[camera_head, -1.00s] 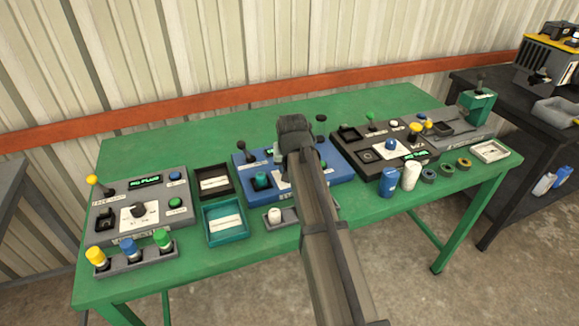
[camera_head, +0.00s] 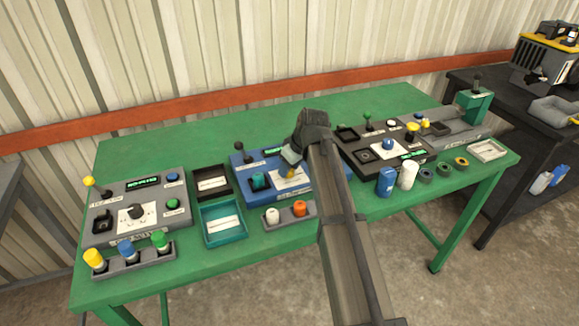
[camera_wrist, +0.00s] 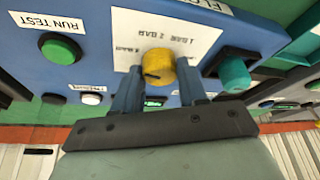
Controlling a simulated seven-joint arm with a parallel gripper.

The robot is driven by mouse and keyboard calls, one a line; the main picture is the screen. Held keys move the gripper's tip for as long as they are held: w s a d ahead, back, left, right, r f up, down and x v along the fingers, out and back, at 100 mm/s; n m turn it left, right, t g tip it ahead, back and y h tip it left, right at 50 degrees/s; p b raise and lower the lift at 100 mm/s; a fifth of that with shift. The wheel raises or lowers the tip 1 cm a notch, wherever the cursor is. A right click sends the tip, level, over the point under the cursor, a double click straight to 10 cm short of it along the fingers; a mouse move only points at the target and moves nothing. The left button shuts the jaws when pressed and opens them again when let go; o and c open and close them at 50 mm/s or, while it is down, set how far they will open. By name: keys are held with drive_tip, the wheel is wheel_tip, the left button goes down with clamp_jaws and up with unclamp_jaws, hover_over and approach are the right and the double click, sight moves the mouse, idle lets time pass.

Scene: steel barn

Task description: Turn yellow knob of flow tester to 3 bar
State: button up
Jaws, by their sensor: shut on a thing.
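The flow tester is a blue box (camera_head: 243,186) in the middle of the green table; its panel (camera_wrist: 92,52) fills much of the wrist view. The yellow knob (camera_wrist: 158,66) stands on a white label with bar markings, only partly legible. A dark pointer mark shows on the knob, but I cannot read its setting surely. My gripper (camera_wrist: 160,86) is shut on the knob, one blue-grey finger on each side. In the head view the knob (camera_head: 289,173) shows just below my gripper (camera_head: 290,160), and my arm hides the tester's right part.
A green button (camera_wrist: 60,48) marked RUN TEST and a teal knob (camera_wrist: 235,74) flank the yellow knob. A grey tester (camera_head: 136,212) stands left, a black one (camera_head: 385,155) right. A grey holder (camera_head: 290,217) with white and orange cylinders sits in front.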

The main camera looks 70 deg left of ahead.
idle(0.4)
drive_tip(key=o, duration=1.1)
drive_tip(key=shift+c, duration=0.2)
drive_tip(key=v, duration=1.3)
drive_tip(key=shift+r, duration=0.45)
drive_tip(key=shift+w+d, duration=0.1)
drive_tip(key=shift+w, duration=0.05)
